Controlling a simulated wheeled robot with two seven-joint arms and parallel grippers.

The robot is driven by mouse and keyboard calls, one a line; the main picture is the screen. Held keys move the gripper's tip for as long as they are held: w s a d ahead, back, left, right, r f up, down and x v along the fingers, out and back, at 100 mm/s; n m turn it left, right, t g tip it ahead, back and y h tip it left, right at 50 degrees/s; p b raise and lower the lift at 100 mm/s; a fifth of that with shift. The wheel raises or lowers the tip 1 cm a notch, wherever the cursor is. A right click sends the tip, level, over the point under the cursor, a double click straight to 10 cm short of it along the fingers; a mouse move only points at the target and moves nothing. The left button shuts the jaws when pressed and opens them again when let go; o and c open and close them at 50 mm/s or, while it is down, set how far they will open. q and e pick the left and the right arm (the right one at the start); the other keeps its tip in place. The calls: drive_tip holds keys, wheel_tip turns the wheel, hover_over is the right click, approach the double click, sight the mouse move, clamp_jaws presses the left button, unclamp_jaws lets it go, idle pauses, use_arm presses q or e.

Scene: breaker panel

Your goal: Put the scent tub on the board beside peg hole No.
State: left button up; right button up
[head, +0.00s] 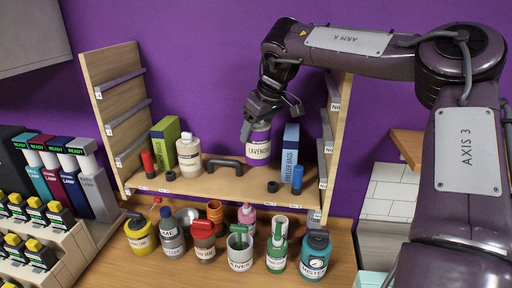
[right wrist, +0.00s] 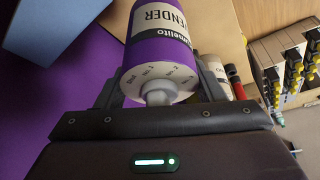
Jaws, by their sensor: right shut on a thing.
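The scent tub (head: 259,148) is purple with a white label reading "LAVENDER". My right gripper (head: 266,112) is shut on it from above and holds it upright at the wooden board (head: 222,183); I cannot tell whether its base touches. In the right wrist view the tub (right wrist: 160,45) shows between the two fingers (right wrist: 160,92), its pale marked end and knob facing the camera. Small "No." labels (head: 165,190) run along the board's front edge, too small to read surely. A short dark ring (head: 273,187) stands in front of the tub. My left gripper is not in view.
On the board stand a green box (head: 165,141), a cream bottle (head: 189,155), a black handle (head: 224,163), a blue box (head: 290,147) and a blue cylinder (head: 297,179). Several bottles and tins crowd the table below. Side panels bound the board.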

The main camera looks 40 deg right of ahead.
sight(255, 149)
drive_tip(key=shift+f, duration=0.85)
drive_tip(key=shift+s+a+f+p, duration=0.1)
drive_tip(key=shift+a+f+p, duration=0.1)
drive_tip(key=shift+f+p, duration=0.15)
wheel_tip(255, 149, down, 3)
drive_tip(key=shift+f+p, duration=0.1)
drive_tip(key=shift+p, duration=0.5)
drive_tip(key=shift+d+f, duration=0.1)
drive_tip(key=shift+f, duration=0.15)
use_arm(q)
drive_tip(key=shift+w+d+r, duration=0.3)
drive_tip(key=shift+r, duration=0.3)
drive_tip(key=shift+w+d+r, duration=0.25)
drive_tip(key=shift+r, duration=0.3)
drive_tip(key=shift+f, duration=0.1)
